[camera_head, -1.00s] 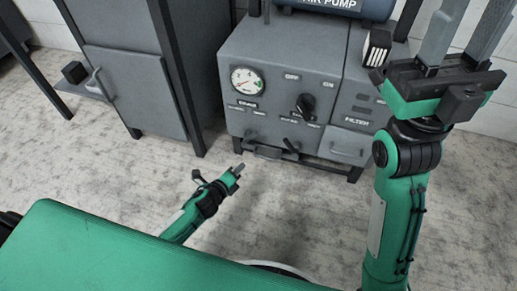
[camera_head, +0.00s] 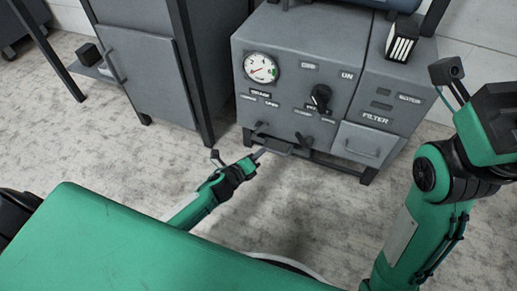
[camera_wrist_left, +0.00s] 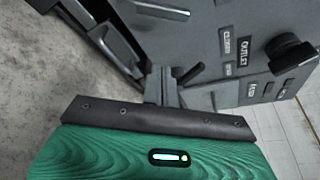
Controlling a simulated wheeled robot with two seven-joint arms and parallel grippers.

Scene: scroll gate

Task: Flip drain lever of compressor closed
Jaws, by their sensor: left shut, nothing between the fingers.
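The compressor (camera_head: 290,85) is a grey box with a round gauge and a black knob. Two small black levers stick out low on its front. The left one (camera_head: 261,127), below the label group under the gauge, seems to be the drain lever; the other (camera_head: 303,139) is to its right. My left gripper (camera_head: 260,154) is shut and empty, low in front of the panel. The left wrist view shows its closed fingers (camera_wrist_left: 161,86) beside a black lever (camera_wrist_left: 190,73); I cannot tell which lever or whether they touch. My right gripper's fingers are out of frame.
A dark grey bar or tray (camera_head: 278,148) juts out under the panel, close to my left fingers. A filter box (camera_head: 362,145) with a handle is at the right. A grey cabinet (camera_head: 145,80) stands at the left. The floor in front is clear.

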